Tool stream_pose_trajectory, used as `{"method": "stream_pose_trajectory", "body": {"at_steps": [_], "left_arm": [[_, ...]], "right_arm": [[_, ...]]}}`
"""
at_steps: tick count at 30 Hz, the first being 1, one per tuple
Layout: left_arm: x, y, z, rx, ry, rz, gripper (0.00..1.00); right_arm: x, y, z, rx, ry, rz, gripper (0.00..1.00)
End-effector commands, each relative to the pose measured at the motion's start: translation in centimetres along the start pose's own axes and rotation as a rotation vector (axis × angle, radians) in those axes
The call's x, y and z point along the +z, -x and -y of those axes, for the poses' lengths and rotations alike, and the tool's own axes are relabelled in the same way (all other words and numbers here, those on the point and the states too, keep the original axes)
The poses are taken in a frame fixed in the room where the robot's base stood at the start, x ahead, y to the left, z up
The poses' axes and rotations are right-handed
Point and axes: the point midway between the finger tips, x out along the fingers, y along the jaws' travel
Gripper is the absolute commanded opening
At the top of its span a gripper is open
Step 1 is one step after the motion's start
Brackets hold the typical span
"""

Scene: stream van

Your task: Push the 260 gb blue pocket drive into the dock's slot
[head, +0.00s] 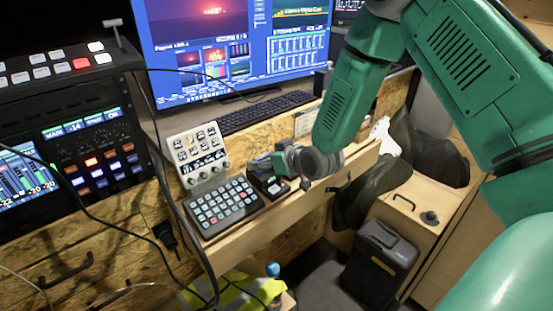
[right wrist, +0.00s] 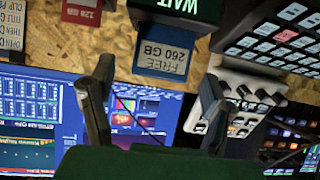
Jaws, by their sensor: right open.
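The blue pocket drive (right wrist: 163,62), with a pale label reading "FREE 260 GB", shows upside down in the right wrist view. Its upper edge in the picture meets the dark dock (right wrist: 178,10), whose green display reads "WAIT"; I cannot tell how far it sits in the slot. My right gripper (right wrist: 155,88) is open, its two fingers apart on either side of the drive in the picture, with nothing between them. In the head view my right gripper (head: 268,164) is above the small dark dock (head: 271,188) on the desk; the drive is not clear there. My left gripper is not in view.
A red 128 GB drive (right wrist: 82,11) lies near the dock. A button keypad (head: 222,205) and a white control panel (head: 197,154) stand left of the dock. A keyboard (head: 268,112) and monitor are behind. The desk's front edge is close.

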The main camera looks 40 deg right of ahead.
Motion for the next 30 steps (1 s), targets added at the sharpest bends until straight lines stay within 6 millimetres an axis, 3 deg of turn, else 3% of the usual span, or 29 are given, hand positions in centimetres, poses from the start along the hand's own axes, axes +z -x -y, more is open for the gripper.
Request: {"method": "stream_pose_trajectory", "body": {"at_steps": [9,15,20,30], "left_arm": [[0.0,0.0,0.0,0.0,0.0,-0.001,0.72],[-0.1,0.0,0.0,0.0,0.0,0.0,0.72],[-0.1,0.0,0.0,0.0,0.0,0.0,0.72],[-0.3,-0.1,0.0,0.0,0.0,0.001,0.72]], "right_arm": [[0.0,6.6,0.0,-0.001,-0.002,0.001,0.72],[0.1,9.6,-0.1,0.0,-0.001,0.001,0.72],[0.1,10.6,-0.1,0.0,-0.001,0.001,0.72],[0.1,10.7,-0.1,0.0,-0.001,0.001,0.72]]}}
